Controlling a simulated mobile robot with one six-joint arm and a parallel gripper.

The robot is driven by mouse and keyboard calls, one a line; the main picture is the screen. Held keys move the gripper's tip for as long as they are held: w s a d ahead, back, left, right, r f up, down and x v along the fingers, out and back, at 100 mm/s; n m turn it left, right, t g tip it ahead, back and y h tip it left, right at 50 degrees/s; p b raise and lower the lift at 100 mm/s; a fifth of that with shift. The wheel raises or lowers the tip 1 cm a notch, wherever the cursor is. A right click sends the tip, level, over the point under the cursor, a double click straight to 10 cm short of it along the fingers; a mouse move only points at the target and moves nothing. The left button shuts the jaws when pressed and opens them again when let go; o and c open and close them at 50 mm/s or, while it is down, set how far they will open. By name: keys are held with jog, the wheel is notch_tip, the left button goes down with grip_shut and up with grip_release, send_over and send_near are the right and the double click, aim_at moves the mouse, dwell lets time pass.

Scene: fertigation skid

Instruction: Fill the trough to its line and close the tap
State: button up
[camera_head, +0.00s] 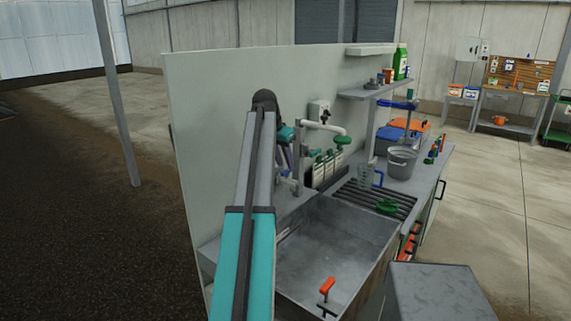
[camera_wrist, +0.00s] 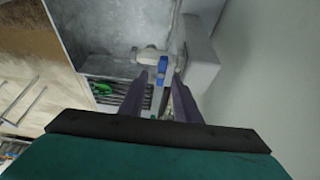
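The trough (camera_head: 350,235) is a grey metal basin in the head view. I cannot make out a fill line or tell whether water is in it. In the wrist view a pale tap (camera_wrist: 148,56) with a blue handle (camera_wrist: 163,70) stands over a grey surface. My gripper (camera_wrist: 160,80) is open, its two purple fingers apart, with the blue handle showing between their tips. I cannot tell if they touch it. In the head view my gripper (camera_head: 286,156) is partly hidden behind my arm, near grey pipework at the trough's back left.
A white pipe with a green handle (camera_head: 341,140) is on the wall panel (camera_head: 220,130). A slatted rack (camera_head: 375,200) with a clear jug (camera_head: 365,177) adjoins the trough. A bucket (camera_head: 402,162) stands beyond. An orange-handled lever (camera_head: 327,285) is at the trough's near side.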

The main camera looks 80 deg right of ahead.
aim_at(287, 173)
jog(key=shift+x, duration=1.3)
jog(key=shift+c, duration=0.2)
grip_shut()
jog(key=shift+d, duration=0.25)
jog(key=shift+a, duration=0.1)
